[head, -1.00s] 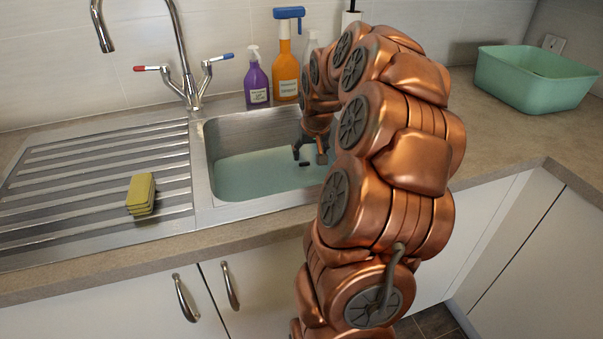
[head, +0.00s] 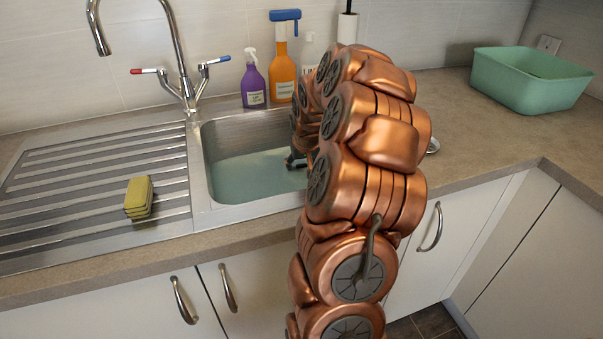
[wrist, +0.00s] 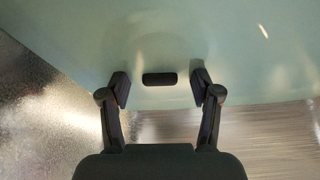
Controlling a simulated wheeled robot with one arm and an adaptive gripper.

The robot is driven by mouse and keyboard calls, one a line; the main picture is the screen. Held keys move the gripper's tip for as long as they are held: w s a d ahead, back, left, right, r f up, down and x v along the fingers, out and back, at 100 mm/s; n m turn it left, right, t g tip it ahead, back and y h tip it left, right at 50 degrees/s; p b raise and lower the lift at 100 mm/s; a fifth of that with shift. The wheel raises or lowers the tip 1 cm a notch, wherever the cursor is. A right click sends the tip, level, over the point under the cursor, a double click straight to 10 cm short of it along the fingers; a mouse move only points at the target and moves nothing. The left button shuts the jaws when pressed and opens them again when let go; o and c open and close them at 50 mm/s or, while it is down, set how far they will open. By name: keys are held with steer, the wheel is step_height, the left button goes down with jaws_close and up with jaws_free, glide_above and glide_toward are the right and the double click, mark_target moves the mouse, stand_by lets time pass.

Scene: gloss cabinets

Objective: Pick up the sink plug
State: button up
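The sink plug (wrist: 159,79) is a small dark cylinder in the wrist view. It lies level at the pale green water in the sink, between and slightly ahead of my fingertips, with a gap to each finger. My gripper (wrist: 160,90) is open, one finger on each side of the plug. In the head view my gripper (head: 293,160) is low inside the sink basin (head: 228,130), near its right side. The plug cannot be made out in the head view now; my gripper and arm cover that area.
A tap (head: 178,60) rises behind the sink. A purple spray bottle (head: 253,82) and an orange one (head: 282,65) stand behind the basin. A yellow sponge (head: 138,196) lies on the drainer (head: 90,190). A green tub (head: 525,80) stands on the right counter.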

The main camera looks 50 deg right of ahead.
jaws_close()
stand_by(0.3)
